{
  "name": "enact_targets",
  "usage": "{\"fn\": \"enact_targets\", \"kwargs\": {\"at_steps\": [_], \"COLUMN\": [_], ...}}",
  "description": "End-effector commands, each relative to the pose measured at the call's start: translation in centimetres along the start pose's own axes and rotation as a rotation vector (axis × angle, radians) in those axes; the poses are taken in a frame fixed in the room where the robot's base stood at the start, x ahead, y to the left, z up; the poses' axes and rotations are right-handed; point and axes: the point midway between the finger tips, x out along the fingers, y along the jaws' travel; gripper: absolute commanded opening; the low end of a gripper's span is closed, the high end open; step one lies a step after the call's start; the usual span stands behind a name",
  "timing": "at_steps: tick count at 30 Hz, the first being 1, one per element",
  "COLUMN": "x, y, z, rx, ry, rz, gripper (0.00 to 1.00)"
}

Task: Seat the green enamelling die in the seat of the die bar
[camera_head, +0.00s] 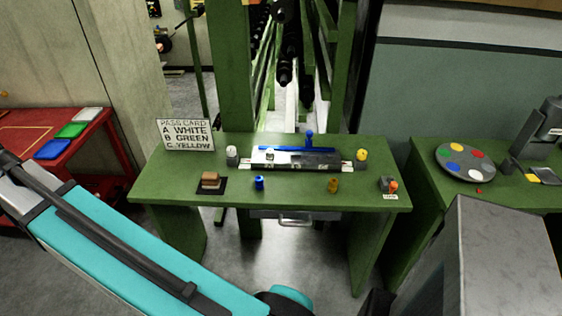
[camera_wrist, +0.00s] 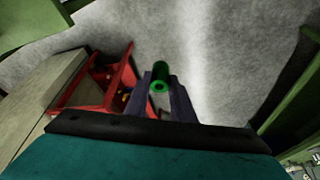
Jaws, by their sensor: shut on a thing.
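The green enamelling die (camera_wrist: 161,70) is a small green cylinder with a hole in its end. In the wrist view it sits between the two dark fingers of my gripper (camera_wrist: 160,84), which is shut on it, with the floor far below. The die bar (camera_head: 318,160) appears to be the pale and dark block with a blue bar at the back of the green bench in the head view. Its seats are too small to make out clearly. In the head view, the die and my gripper's fingers are not visible.
On the green bench (camera_head: 290,201) stand a white piece (camera_head: 232,156), a yellow one (camera_head: 361,157), a blue one (camera_head: 259,183), an amber one (camera_head: 333,185), a brown block (camera_head: 210,181) and a pass card (camera_head: 186,135). A red table (camera_head: 95,142) is left; a palette (camera_head: 465,162) is right.

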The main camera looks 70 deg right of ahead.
Motion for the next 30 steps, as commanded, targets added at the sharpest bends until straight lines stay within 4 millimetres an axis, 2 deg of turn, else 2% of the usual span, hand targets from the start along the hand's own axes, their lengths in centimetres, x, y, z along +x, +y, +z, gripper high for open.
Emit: {"fn": "enact_targets", "kwargs": {"at_steps": [5,8,11,20,30], "x": [0.1,0.2,0.4,0.6,-0.1], "y": [1.1,2.7,5.2,15.2,26.1], "z": [0.2,0.6,1.2,4.6,10.4], "rx": [0.024,0.066,0.128,0.399,0.727], "ry": [0.000,-0.001,-0.001,-0.004,-0.008], "rz": [0.010,0.027,0.052,0.162,0.294], "gripper": [0.00,0.00,0.00,0.00,0.00]}}
